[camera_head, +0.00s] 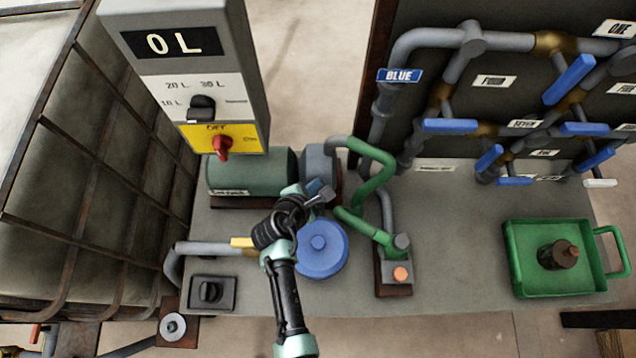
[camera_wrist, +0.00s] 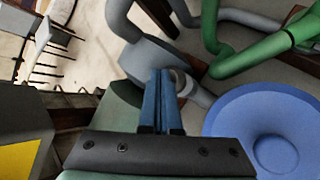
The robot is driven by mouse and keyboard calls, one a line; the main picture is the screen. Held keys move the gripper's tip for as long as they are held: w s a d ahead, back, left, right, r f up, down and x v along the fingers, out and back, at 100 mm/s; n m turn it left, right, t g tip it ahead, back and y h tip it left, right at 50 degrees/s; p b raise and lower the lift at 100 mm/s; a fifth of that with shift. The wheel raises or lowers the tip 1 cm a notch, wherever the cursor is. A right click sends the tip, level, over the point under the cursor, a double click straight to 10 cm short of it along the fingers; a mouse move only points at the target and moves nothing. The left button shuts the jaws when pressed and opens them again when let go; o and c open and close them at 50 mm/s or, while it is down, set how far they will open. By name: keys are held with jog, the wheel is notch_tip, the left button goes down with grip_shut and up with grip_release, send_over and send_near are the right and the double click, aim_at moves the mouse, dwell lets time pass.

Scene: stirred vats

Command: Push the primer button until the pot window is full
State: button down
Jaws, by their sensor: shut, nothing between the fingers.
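A round blue lid (camera_head: 320,262) with a raised hub sits on the bench in front of the pump; it also shows at the right of the wrist view (camera_wrist: 245,120). I take it for the pot's top; no window shows. A round orange button (camera_head: 400,274) sits on a small block right of the lid; I cannot tell whether it is the primer button. My gripper (camera_head: 318,189) is above the bench, by the lid's back edge and the grey pump casing (camera_head: 318,160). Its blue fingers (camera_wrist: 157,100) are shut and empty. A grey stub (camera_wrist: 195,88) shows just right of them.
A control box (camera_head: 185,75) reading "0 L" with a red switch (camera_head: 222,147) stands at the left. Green pipe (camera_head: 376,160) rises right of my gripper. A green tray (camera_head: 515,265) holding a brown bottle (camera_head: 558,255) is at the right. Blue-handled valves (camera_head: 450,126) line the back panel.

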jog(key=shift+f+b, duration=0.5)
jog(key=shift+f, duration=0.25)
dwell(0.3)
jog(key=shift+r, duration=0.1)
jog(key=shift+r+p, duration=1.85)
jog(key=shift+p, duration=0.15)
notch_tip(320, 180, up, 5)
jog(key=p, duration=0.5)
